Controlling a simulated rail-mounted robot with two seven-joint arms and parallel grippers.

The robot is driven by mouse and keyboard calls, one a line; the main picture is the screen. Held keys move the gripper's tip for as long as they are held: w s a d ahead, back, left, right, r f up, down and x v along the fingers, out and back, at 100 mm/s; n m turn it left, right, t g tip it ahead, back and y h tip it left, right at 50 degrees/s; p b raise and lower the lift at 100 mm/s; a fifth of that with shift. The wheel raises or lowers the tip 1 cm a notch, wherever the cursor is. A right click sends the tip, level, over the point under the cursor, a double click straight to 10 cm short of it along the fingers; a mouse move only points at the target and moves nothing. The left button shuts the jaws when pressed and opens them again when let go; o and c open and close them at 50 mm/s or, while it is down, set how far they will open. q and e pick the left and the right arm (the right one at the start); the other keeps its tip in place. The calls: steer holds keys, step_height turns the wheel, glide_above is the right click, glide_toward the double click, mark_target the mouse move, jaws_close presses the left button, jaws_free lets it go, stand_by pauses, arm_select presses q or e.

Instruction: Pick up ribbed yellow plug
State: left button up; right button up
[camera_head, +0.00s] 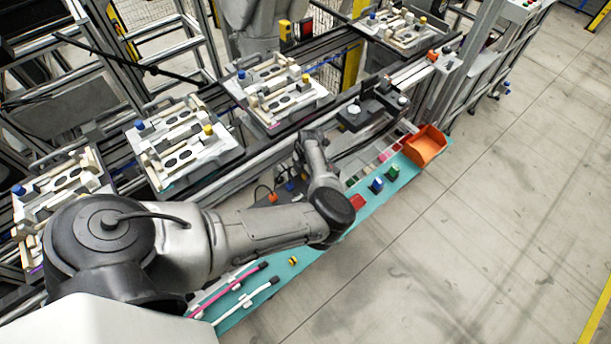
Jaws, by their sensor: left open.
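A small yellow piece with dark marks (293,260) lies on the teal shelf (313,252), just below my left arm's elbow. It may be the ribbed yellow plug, but it is too small to see ribs. Other small yellow round pieces stand on the pallet fixtures, one on the second fixture from the left (208,130) and one on the third (305,77). My left arm reaches over the shelf and bends back toward the rail. My left gripper (298,178) is small and dark, partly hidden by its wrist, open, and away from the yellow piece. My right gripper is not seen.
An orange bin (426,146) stands at the shelf's far end. A green block (393,172), a blue block (377,185) and a red piece (357,202) lie nearer. Pink and white rods (246,300) lie at the near end. Open floor lies right.

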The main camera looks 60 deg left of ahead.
arm_select(q)
jaws_close()
stand_by(0.3)
steer(key=shift+r, duration=0.1)
